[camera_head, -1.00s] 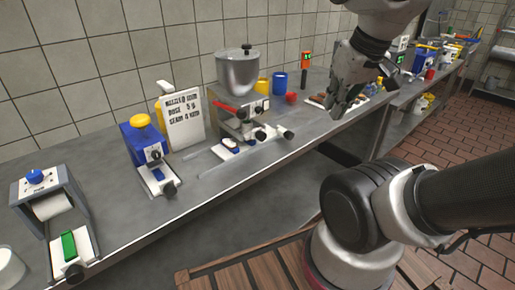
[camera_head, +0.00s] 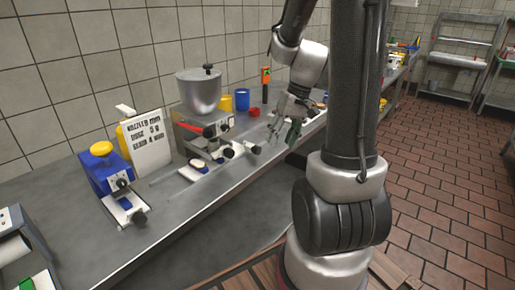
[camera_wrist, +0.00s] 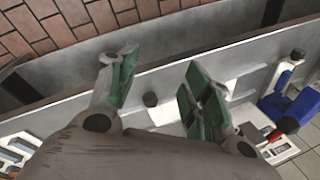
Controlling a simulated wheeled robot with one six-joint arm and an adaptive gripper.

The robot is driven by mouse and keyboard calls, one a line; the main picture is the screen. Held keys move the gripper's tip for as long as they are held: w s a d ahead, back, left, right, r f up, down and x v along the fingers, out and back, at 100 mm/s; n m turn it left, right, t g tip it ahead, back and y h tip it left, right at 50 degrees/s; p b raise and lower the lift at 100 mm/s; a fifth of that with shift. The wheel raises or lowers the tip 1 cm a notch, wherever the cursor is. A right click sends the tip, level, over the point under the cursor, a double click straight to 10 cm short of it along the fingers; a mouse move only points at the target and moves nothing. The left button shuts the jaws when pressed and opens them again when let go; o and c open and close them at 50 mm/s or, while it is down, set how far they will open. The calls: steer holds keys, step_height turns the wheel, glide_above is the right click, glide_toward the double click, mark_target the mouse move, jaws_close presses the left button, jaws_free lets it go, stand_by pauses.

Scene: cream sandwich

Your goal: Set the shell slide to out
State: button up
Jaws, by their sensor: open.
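In the head view the hopper machine (camera_head: 198,92) has a low white slide (camera_head: 196,171) with blue parts and dark knobs (camera_head: 229,152) at its front. The blue machine (camera_head: 104,172) has another white slide (camera_head: 125,207) ending in a dark knob. I cannot tell from labels which is the shell slide. My gripper (camera_head: 285,133) is open and empty, over the bench to the right of the hopper machine. In the wrist view my gripper (camera_wrist: 162,88) has its green finger pads apart.
The steel bench (camera_head: 180,222) runs along the tiled wall. A sign (camera_head: 147,139), a blue cup (camera_head: 242,99), a red item (camera_head: 254,112) and an orange-topped post (camera_head: 265,84) stand on it. A roller machine (camera_head: 18,246) is at lower left. Bench front is partly clear.

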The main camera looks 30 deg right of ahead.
steer(key=w+f+n+t, duration=0.1)
steer(key=w+f, duration=0.2)
steer(key=w+a+f+n, duration=0.1)
steer(key=w+f+n, duration=0.1)
steer(key=w, duration=0.2)
steer(key=w+f+n+t, duration=0.1)
steer(key=w+f+n, duration=0.1)
steer(key=w+f, duration=0.1)
steer(key=shift+w+a+f+t, duration=0.2)
steer(key=shift+w+f+t, duration=0.1)
steer(key=shift+w, duration=0.4)
steer(key=shift+y, duration=0.3)
jaws_close()
